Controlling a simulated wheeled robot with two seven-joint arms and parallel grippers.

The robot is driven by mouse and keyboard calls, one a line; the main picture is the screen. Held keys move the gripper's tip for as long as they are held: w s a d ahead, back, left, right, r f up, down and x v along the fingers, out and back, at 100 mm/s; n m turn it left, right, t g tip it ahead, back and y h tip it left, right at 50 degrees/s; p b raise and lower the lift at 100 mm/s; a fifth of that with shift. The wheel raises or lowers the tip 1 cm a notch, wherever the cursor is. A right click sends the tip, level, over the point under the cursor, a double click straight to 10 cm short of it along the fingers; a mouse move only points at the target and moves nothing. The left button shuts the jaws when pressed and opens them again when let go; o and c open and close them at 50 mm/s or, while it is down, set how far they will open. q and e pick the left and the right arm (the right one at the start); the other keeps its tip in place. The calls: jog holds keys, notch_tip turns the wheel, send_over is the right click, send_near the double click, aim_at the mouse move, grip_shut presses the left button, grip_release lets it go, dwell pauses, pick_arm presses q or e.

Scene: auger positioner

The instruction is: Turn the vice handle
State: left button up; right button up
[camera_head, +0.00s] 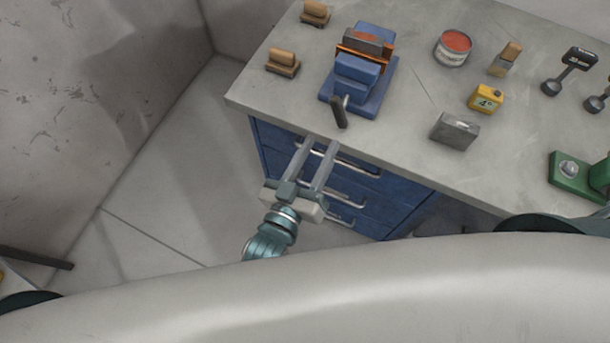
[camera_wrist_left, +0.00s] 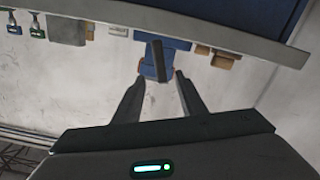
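The blue vice (camera_head: 357,85) stands on the bench near its front left edge, with a grey block between its orange-brown jaws. Its dark handle (camera_head: 339,112) hangs from the front of the vice by the bench edge. My left gripper (camera_head: 320,145) is open, its two fingers apart and pointing toward the bench just below the handle. In the left wrist view the handle (camera_wrist_left: 159,62) shows ahead, roughly between the open fingertips (camera_wrist_left: 160,80), with the vice (camera_wrist_left: 152,68) behind it. Nothing is between the fingers' grip surfaces that I can see. My right gripper is not in view.
The grey bench top (camera_head: 400,140) has blue drawers (camera_head: 385,192) with metal handles below it. Two wooden-topped blocks (camera_head: 283,62) are left of the vice. A red-topped tin (camera_head: 453,47), a yellow device (camera_head: 485,98), a grey metal block (camera_head: 455,130) and a green tool (camera_head: 580,172) lie right.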

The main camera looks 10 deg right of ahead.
pick_arm(q)
jog(key=b+v, duration=0.1)
jog(key=v, duration=0.5)
jog(key=shift+s, duration=0.15)
jog(key=shift+a, duration=0.15)
